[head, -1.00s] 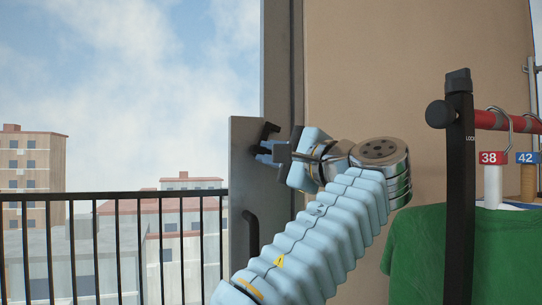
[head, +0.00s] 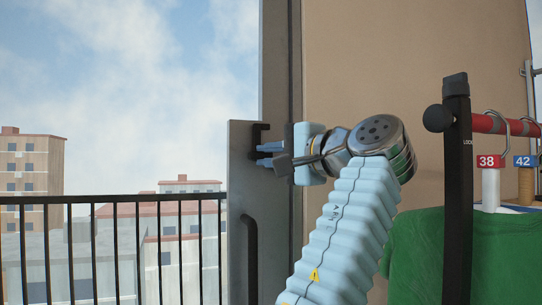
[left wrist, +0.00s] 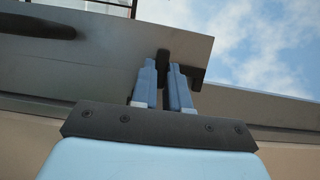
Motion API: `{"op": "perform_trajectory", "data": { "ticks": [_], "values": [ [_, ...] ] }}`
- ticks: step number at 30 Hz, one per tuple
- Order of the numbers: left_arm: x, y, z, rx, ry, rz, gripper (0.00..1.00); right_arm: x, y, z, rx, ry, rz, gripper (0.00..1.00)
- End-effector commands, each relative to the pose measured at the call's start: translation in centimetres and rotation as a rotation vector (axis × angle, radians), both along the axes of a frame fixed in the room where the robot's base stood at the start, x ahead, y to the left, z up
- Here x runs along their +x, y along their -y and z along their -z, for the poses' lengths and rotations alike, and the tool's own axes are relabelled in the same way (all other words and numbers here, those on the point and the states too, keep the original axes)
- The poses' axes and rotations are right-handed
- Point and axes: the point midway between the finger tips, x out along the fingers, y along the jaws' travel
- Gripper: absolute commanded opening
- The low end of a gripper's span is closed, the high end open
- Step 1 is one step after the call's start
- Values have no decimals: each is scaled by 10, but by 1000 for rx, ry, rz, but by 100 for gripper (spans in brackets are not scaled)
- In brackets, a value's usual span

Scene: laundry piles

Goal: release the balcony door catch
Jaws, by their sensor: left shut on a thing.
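The balcony door catch (head: 257,131) is a small black bracket near the top of a grey metal door panel (head: 238,190). My left gripper (head: 266,156) is shut on the catch, its blue fingers against it from the right. In the left wrist view the two blue fingers (left wrist: 165,74) close on either side of the black catch (left wrist: 194,76); the fingers hide part of it. My right gripper is in neither view.
A black door handle (head: 250,260) is below the catch. A dark balcony railing (head: 110,199) runs at the left, with buildings beyond. At the right stand a black garment rack post (head: 458,190) and a hanging green garment (head: 418,250).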

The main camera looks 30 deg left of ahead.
Motion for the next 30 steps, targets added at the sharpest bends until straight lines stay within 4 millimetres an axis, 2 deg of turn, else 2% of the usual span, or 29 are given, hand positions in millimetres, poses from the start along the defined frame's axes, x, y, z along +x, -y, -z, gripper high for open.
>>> {"op": "perform_trajectory", "data": {
  "ticks": [14,15,19,30],
  "values": [
    [1,0,4,-12,-2,-1,0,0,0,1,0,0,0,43],
    [1,0,4,-12,-1,-2,21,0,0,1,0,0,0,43],
    [1,0,3,-10,0,-2,40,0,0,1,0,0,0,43],
    [0,0,2,-7,1,-1,40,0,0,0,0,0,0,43]
  ]
}}
